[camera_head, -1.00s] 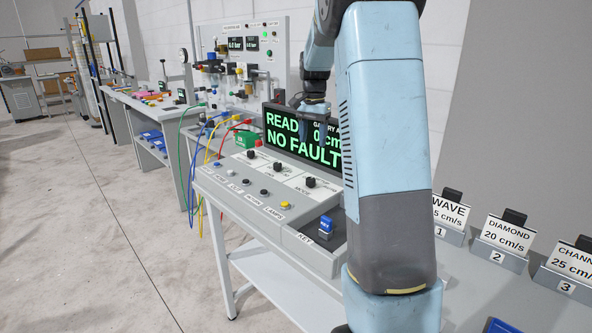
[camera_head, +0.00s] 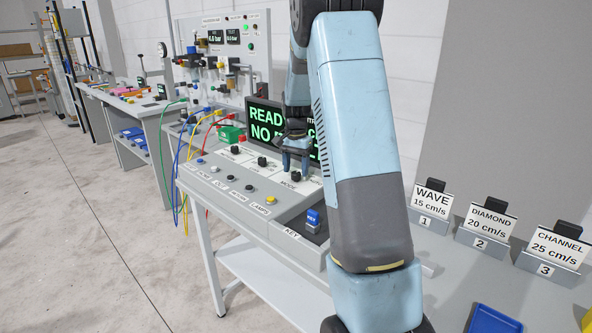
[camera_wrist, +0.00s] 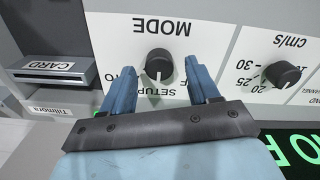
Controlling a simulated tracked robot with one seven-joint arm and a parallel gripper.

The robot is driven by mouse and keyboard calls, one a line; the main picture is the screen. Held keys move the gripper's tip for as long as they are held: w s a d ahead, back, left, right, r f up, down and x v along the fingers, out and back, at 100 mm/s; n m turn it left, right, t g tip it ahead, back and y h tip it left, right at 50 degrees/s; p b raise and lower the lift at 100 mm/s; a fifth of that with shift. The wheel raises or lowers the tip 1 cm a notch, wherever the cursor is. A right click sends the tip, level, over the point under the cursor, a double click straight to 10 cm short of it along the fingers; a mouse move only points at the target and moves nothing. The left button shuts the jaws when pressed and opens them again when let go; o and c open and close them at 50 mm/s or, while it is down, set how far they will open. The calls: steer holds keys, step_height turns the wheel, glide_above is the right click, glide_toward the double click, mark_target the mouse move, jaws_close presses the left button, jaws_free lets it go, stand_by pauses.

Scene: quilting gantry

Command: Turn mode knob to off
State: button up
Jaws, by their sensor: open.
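The mode knob (camera_wrist: 158,63) is a round black knob on a white panel, under an upside-down MODE label in the wrist view. Its white mark points down in the picture, towards the word SETUP. My gripper (camera_wrist: 157,72) is open, with one blue finger on each side of the knob and a visible gap to it. Part of the lettering around the knob is hidden by the fingers. In the head view my gripper (camera_head: 295,168) points down over the MODE end of the sloped console, and the knob is mostly hidden behind it.
A second knob (camera_wrist: 282,74) with a cm/s scale is right of the mode knob in the wrist view. A card slot (camera_wrist: 55,68) is at left. The display (camera_head: 266,122) stands close behind my gripper. A blue key block (camera_head: 313,220) sits on the console's near end.

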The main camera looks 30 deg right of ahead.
steer(key=shift+f, duration=0.55)
steer(key=c, duration=1)
steer(key=shift+c, duration=0.2)
steer(key=shift+n, duration=0.3)
steer(key=n, duration=0.4)
steer(key=shift+r, duration=0.1)
steer(key=n, duration=0.4)
steer(key=shift+n, duration=0.3)
